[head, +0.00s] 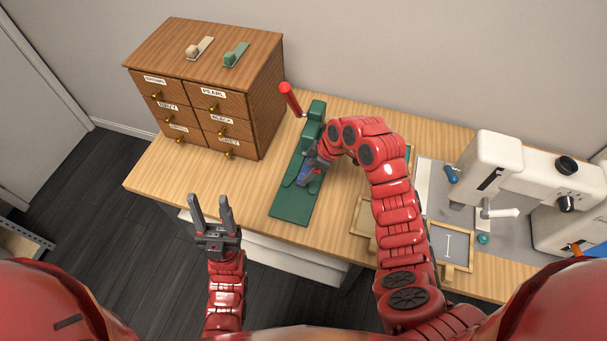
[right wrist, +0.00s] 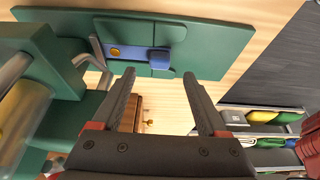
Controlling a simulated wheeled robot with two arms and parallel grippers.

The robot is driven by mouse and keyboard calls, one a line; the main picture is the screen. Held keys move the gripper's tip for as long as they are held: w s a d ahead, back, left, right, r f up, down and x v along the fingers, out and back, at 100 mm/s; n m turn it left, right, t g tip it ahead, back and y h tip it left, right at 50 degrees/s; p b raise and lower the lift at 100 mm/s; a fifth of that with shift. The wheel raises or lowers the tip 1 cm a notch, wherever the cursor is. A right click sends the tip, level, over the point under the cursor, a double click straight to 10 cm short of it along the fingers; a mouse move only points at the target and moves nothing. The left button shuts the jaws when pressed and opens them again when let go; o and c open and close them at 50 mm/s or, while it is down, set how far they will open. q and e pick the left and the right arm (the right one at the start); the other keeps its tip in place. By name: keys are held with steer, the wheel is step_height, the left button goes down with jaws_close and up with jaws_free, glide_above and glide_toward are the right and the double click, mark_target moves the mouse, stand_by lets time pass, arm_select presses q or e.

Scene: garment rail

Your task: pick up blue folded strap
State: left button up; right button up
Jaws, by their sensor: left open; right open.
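The blue folded strap (right wrist: 130,55) lies on a green fixture (right wrist: 205,45) with raised blocks, and a brass-coloured dot shows at one end. In the head view a bit of the strap (head: 303,176) shows beside my right gripper (head: 310,170), which hides the rest. My right gripper is open; in the right wrist view its fingertips (right wrist: 158,74) point at the strap, with nothing between them. Whether they touch it I cannot tell. My left gripper (head: 209,200) is open and empty, in front of the table's front edge.
A wooden drawer cabinet (head: 268,105) with labelled drawers stands at the back left. A red-handled lever (head: 289,97) rises behind the green fixture. A white sewing machine (head: 493,165) and small wooden trays (head: 457,267) are at right. Bare tabletop lies left of the fixture.

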mark_target(303, 177)
steer(key=shift+p+x, duration=0.55)
steer(key=shift+x, duration=2.05)
jaws_close()
